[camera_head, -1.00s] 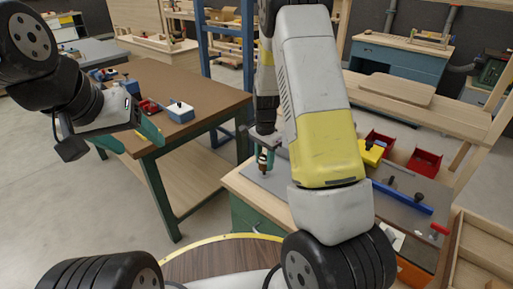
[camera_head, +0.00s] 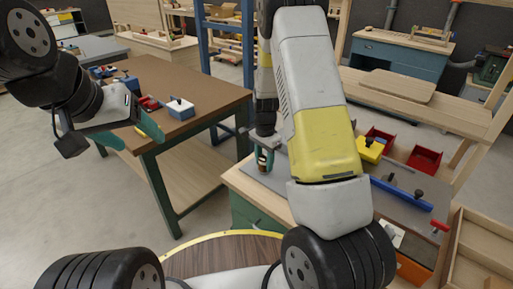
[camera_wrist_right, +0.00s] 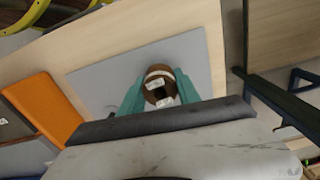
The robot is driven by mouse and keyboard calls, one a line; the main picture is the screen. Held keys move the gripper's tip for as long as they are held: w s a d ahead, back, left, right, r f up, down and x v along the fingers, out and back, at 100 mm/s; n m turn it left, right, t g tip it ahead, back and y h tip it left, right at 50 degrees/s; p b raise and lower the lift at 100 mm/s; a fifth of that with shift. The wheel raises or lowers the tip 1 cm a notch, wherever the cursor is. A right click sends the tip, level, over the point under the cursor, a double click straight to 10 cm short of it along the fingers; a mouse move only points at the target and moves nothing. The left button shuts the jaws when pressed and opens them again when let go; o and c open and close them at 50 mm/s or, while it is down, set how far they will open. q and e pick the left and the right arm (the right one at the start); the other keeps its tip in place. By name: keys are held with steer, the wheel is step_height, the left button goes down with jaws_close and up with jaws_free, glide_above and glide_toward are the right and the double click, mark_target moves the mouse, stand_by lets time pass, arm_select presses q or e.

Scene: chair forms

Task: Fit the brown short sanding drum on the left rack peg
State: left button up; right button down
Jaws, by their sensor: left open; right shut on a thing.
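The brown short sanding drum (camera_wrist_right: 152,73) sits between the green fingers of my right gripper (camera_wrist_right: 160,94) in the right wrist view. It is a brown ring with a dark opening and white label-like patches. The right gripper is shut on it, over the grey mat (camera_wrist_right: 105,75). In the head view my right gripper (camera_head: 264,160) is small and partly behind my own arm, above the bench's left part; whether the drum touches anything there is unclear. My left gripper (camera_head: 130,134) is open and empty at the left. I cannot make out the left rack peg.
A brown-topped table (camera_head: 205,92) holds red and blue items on the left. The right bench carries a yellow block (camera_head: 370,150), red bins (camera_head: 424,160) and a blue bar (camera_head: 402,194). An orange item (camera_wrist_right: 43,105) lies beside the mat in the wrist view.

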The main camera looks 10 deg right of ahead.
steer(key=shift+f, duration=0.4)
steer(key=shift+c, duration=1.1)
jaws_free()
steer(key=shift+r, duration=3.45)
